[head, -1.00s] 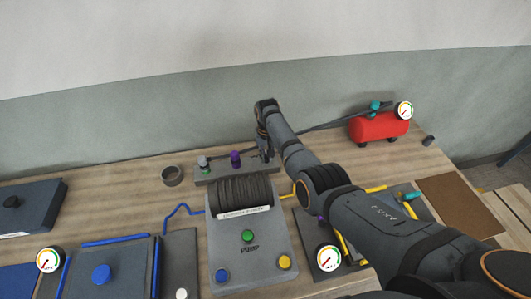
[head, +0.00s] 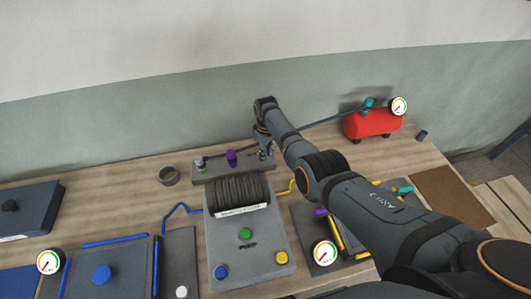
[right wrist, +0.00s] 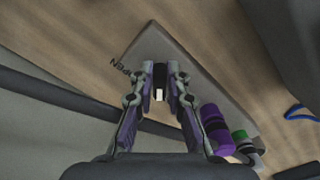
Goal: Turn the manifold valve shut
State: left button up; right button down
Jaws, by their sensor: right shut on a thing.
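The manifold (head: 215,172) is a grey bar on the bench behind the pump, with a purple fitting (head: 232,158) and a grey-green fitting (head: 200,163) on top. My right gripper (head: 265,153) is over its right end, reaching in from the right. In the right wrist view, the gripper (right wrist: 160,72) is shut on the valve handle (right wrist: 159,93), a small dark piece with a pale patch between the fingers. The grey manifold plate (right wrist: 185,58) lies below, with lettering that reads as OPEN beside the fingers. Most of the valve is hidden by the fingers. My left gripper is out of view.
The pump (head: 250,250) with its black coil stands in front of the manifold. A red tank (head: 368,124) with a gauge is at the back right, with a dark hose running behind my arm. A dark ring (head: 169,176) lies left of the manifold. The bench behind it is narrow.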

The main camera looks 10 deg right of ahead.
jog(key=shift+n, duration=0.5)
jog(key=c, duration=1.3)
grip_release()
jog(key=shift+w, duration=0.1)
jog(key=shift+r, duration=0.1)
notch_tip(320, 180, up, 12)
jog(key=shift+f, duration=0.15)
